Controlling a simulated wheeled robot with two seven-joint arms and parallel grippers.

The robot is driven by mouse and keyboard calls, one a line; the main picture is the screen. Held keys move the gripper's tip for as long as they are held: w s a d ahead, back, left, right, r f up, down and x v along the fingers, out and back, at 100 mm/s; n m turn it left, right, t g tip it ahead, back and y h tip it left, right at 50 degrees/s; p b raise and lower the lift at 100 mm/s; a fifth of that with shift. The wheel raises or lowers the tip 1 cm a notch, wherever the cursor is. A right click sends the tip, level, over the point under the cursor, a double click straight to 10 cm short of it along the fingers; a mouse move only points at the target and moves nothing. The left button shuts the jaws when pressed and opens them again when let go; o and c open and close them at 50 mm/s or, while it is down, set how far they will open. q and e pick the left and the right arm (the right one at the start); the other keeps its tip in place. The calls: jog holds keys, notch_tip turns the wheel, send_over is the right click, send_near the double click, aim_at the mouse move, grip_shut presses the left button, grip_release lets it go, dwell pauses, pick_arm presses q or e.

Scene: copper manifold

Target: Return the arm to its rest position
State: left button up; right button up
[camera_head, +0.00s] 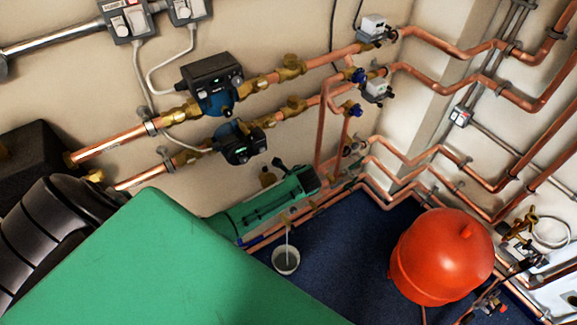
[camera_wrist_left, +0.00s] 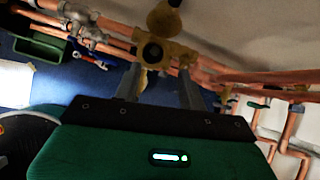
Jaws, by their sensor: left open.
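In the left wrist view my left gripper (camera_wrist_left: 160,88) shows as two grey fingers standing apart in front of a green housing with a black band. It is open. A brass valve fitting (camera_wrist_left: 153,48) on the copper pipes appears beyond and between the fingertips. I cannot tell the gap between them, and nothing is clearly gripped. In the head view I cannot make out my left gripper for certain. A large green surface, possibly part of my own body, fills the lower left and hides what lies behind it. My right gripper is in neither view.
Copper pipes (camera_head: 115,136) with pumps (camera_head: 211,85) and brass valves run along the wall. A red vessel (camera_head: 441,257) stands on the blue floor (camera_head: 345,250) at right. A white cup (camera_head: 286,261) stands left of it. A green tray (camera_wrist_left: 38,47) lies at upper left in the wrist view.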

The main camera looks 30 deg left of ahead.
pick_arm(q)
jog(key=shift+s+d, duration=0.35)
jog(key=shift+d, duration=0.5)
jog(key=s+d+f+n+g+h, duration=0.15)
jog(key=s+f+n, duration=0.25)
jog(key=s+f, duration=0.8)
jog(key=s+d+f+n+h, duration=0.3)
jog(key=s+f+n, duration=0.1)
jog(key=s+f, duration=0.75)
jog(key=s+d+f+n+h, duration=0.1)
jog(key=s+f+n, duration=0.4)
jog(key=s, duration=0.7)
jog(key=s+d+f+n+h, duration=0.1)
jog(key=s+d+f+n, duration=0.2)
jog(key=s, duration=1)
notch_tip(320, 180, down, 4)
jog(key=shift+s+r+n, duration=0.15)
jog(key=shift+n, duration=0.75)
